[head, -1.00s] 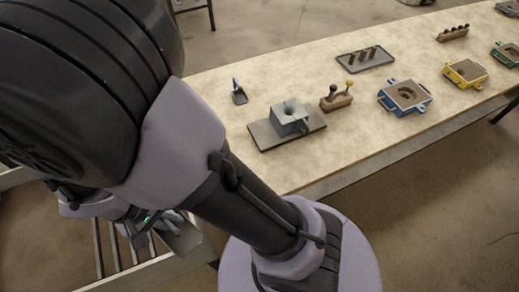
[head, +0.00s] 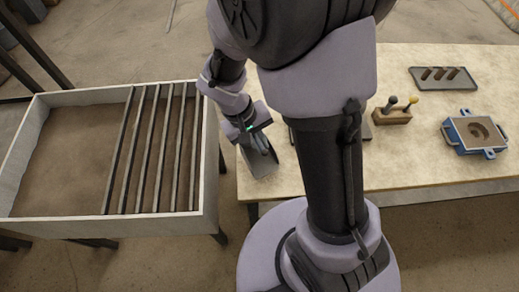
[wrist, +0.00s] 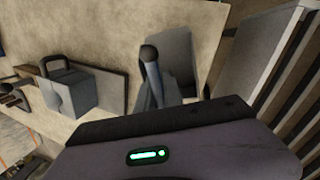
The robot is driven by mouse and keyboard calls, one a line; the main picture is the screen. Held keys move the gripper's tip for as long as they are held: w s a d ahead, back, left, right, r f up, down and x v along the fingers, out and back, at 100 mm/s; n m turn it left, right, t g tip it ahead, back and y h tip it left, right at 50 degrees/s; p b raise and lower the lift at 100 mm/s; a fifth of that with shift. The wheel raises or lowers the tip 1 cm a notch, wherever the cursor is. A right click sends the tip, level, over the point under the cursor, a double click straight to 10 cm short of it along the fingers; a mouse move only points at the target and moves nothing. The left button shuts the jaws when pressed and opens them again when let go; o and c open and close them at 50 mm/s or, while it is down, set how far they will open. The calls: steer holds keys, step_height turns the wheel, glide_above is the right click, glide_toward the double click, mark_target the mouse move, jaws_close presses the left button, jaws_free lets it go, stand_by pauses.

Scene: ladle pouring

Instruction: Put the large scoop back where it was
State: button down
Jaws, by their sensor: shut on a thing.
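My gripper (head: 247,127) is shut on the large scoop, a grey scoop (head: 262,160) that hangs below the jaws in the head view, in front of the left end of the table (head: 415,170). In the wrist view the scoop's grey pan (wrist: 180,62) and a dark, round-ended handle show just beyond the jaws. The gap between the scoop and the tabletop is hard to tell. My arm hides part of the table's left end in the head view.
A sand tray with parallel bars (head: 205,150) stands left of the table. A grey block mould (wrist: 70,92) on a plate shows in the wrist view. A wooden stand with knobbed tools (head: 392,116), a blue mould box (head: 475,137) and a dark tray (head: 444,82) lie to the right.

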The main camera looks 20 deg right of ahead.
step_height(320, 180, down, 4)
steer(key=shift+r+b, duration=0.1)
steer(key=shift+b, duration=0.8)
steer(key=shift+r, duration=0.25)
steer(key=c, duration=1.9)
jaws_free()
steer(key=shift+f, duration=0.25)
steer(key=o, duration=0.4)
steer(key=shift+r, duration=0.1)
steer(key=p+v, duration=0.6)
steer(key=v, duration=0.8)
steer(key=s+r+m+t+y, duration=0.1)
steer(key=s+r+t, duration=0.1)
steer(key=r, duration=0.3)
steer(key=s+r+m+t+y, duration=0.2)
steer(key=s+r, duration=0.3)
steer(key=s+r+m+t+y, duration=0.2)
steer(key=s+r+t, duration=0.1)
steer(key=r, duration=0.2)
steer(key=shift+s+a+r, duration=0.1)
steer(key=shift+s+a, duration=0.05)
steer(key=shift+a, duration=0.2)
